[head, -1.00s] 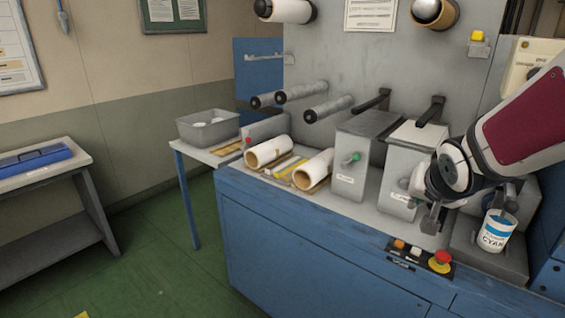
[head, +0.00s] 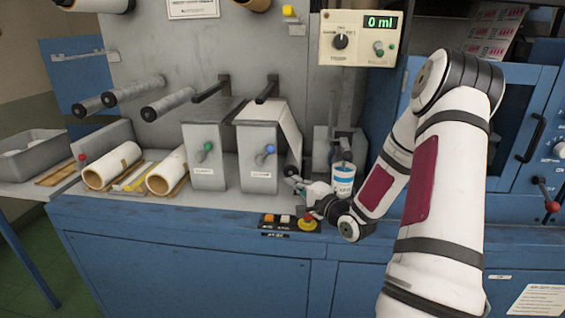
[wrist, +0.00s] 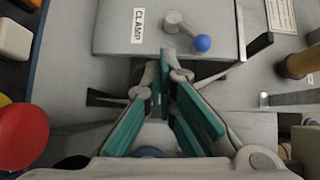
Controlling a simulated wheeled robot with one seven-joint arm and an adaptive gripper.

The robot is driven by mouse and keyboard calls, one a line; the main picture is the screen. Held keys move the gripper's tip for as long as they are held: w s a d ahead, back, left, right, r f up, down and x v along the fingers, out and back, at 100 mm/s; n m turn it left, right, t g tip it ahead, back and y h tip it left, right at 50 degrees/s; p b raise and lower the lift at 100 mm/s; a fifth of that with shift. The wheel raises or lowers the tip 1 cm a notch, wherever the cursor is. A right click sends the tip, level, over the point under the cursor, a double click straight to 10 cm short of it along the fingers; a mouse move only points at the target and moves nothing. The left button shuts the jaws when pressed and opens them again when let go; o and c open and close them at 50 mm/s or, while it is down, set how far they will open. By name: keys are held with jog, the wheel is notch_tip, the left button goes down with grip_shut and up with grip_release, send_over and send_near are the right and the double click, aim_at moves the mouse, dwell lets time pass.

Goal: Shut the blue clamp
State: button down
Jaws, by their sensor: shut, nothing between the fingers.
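The blue clamp is a short lever with a blue ball knob (head: 270,149) on the front of a grey box (head: 257,175). In the head view the knob sits slightly up and right of its pivot. In the wrist view the blue knob (wrist: 202,43) and its grey arm show beside a label reading CLAMP (wrist: 138,26). My gripper (head: 291,183) is shut and empty, low and to the right of the clamp box in the head view. In the wrist view its green-padded fingertips (wrist: 167,66) meet just short of the lever, apparently not touching it.
A similar box with a green-knobbed lever (head: 207,147) stands left of the clamp. A cyan-labelled cup (head: 342,178) is close behind my gripper. A red stop button (head: 307,222) and a button panel (head: 276,220) lie below. White rolls (head: 112,166) rest farther left.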

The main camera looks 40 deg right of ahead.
aim_at(266, 155)
jog(key=shift+s+d+f+m+t+h+b, duration=0.15)
jog(key=shift+s+d+m+t+h, duration=0.4)
jog(key=shift+s+d+m+t, duration=0.55)
jog(key=shift+s+d+f+m+t+h+b, duration=0.15)
jog(key=shift+s+d+m+t+h, duration=0.55)
jog(key=shift+m, duration=0.8)
jog(key=shift+d, duration=0.15)
jog(key=a+x, duration=0.2)
jog(key=x, duration=1)
jog(key=shift+w+a+r, duration=0.3)
jog(key=shift+w+a, duration=0.05)
jog(key=shift+w, duration=0.1)
jog(key=shift+r+g+y, duration=0.15)
jog(key=shift+g+y, duration=0.15)
jog(key=shift+y, duration=0.05)
jog(key=shift+a+r+n+p, duration=0.1)
jog(key=shift+r+n+p, duration=0.05)
jog(key=shift+n+p, duration=0.3)
